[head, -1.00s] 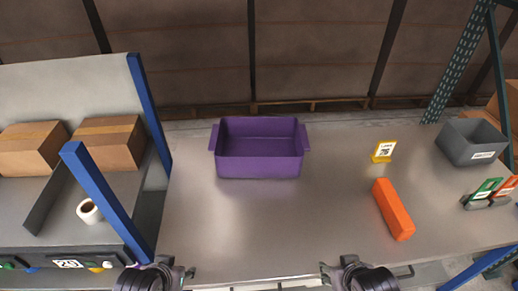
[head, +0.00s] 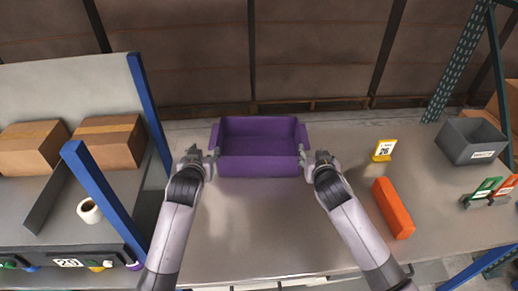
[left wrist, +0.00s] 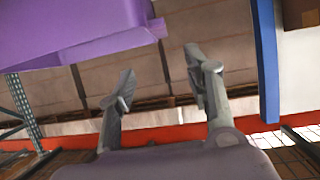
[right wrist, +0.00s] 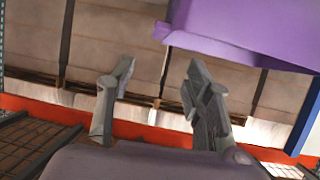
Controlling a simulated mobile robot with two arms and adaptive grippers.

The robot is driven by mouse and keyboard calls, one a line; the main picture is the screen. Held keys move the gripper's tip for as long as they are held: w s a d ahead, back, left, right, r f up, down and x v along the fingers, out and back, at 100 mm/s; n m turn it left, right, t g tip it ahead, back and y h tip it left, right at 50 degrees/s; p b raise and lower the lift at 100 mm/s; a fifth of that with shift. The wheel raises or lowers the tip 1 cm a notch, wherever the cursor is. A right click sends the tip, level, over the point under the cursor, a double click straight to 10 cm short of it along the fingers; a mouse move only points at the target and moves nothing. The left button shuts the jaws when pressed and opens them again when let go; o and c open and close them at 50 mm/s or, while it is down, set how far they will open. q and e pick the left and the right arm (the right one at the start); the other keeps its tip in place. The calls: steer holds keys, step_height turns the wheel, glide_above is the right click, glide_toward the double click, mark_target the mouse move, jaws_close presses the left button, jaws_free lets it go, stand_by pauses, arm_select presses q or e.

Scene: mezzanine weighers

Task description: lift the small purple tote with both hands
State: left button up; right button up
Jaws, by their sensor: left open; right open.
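The small purple tote (head: 258,166) stands upright on the grey bench, with its open top facing up and a handle lip at each end. My left gripper (head: 213,154) is at its left end, open; in the left wrist view the fingers (left wrist: 160,70) hold nothing and the tote (left wrist: 85,25) shows at upper left. My right gripper (head: 305,155) is at its right end, open; in the right wrist view its fingers (right wrist: 158,72) are empty and the tote (right wrist: 245,28) shows at upper right. I cannot tell whether either gripper touches it.
A grey bin (head: 470,141) stands further right. A blue-posted station with cardboard boxes (head: 108,141) is at the left. The bench in front of the tote is clear.

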mark_target(214, 135)
arm_select(q)
steer(key=x, duration=1.4)
steer(key=shift+w+f, duration=0.25)
steer(key=shift+w, duration=0.1)
arm_select(e)
steer(key=x, duration=1.4)
steer(key=shift+w+f, duration=0.25)
steer(key=shift+w, duration=0.05)
arm_select(q)
steer(key=shift+w+a+f, duration=0.1)
steer(key=shift+w+f, duration=0.15)
steer(key=shift+w, duration=0.35)
arm_select(e)
steer(key=shift+w+f, duration=0.2)
steer(key=shift+w, duration=0.45)
arm_select(q)
steer(key=shift+w+f, duration=0.35)
steer(key=shift+w, duration=0.3)
arm_select(e)
steer(key=shift+w+f, duration=0.35)
steer(key=shift+w, duration=0.3)
arm_select(q)
steer(key=shift+c, duration=0.3)
arm_select(e)
steer(key=shift+c, duration=0.3)
arm_select(q)
jaws_close()
arm_select(e)
jaws_close()
